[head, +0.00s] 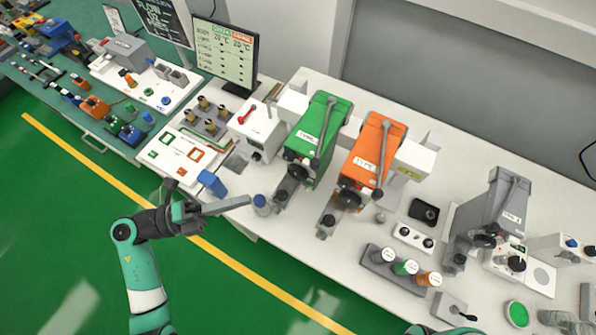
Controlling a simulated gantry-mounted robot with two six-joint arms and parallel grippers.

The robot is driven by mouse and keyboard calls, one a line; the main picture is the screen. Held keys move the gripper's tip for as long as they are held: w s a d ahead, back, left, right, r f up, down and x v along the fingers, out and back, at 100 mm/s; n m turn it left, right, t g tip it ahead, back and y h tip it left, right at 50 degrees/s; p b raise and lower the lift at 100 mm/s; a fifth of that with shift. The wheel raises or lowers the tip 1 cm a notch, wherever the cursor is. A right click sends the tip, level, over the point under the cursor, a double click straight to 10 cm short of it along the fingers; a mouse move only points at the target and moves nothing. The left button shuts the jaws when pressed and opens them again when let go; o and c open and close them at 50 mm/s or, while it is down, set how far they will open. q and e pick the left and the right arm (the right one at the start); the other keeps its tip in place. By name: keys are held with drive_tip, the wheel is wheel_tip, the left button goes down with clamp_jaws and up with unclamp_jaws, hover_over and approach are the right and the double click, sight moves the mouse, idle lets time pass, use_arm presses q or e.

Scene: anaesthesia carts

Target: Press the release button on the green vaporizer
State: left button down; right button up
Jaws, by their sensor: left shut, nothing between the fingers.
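The green vaporizer (312,152) stands upright on the white bench, left of the orange vaporizer (368,152). It has a grey lever along its top, a white label, and a dark round dial (298,171) at its front. I cannot make out which part is its release button. My left gripper (248,201) is shut and empty. Its grey fingers point right, at the bench's front edge, in front and to the left of the green vaporizer. My right gripper is not in view.
A blue block (212,183) and a white box with a red lever (256,130) are left of the vaporizer. A rack of coloured-lidded jars (380,262) and a grey vaporizer (490,215) are to the right. Green floor lies in front of the bench.

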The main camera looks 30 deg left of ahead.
use_arm(q)
drive_tip(key=shift+w+d, duration=0.1)
approach(309, 164)
drive_tip(key=w+d, duration=0.3)
drive_tip(key=d, duration=0.2)
drive_tip(key=shift+w+d+f, duration=0.15)
drive_tip(key=shift+w+f, duration=0.1)
drive_tip(key=shift+w, duration=0.1)
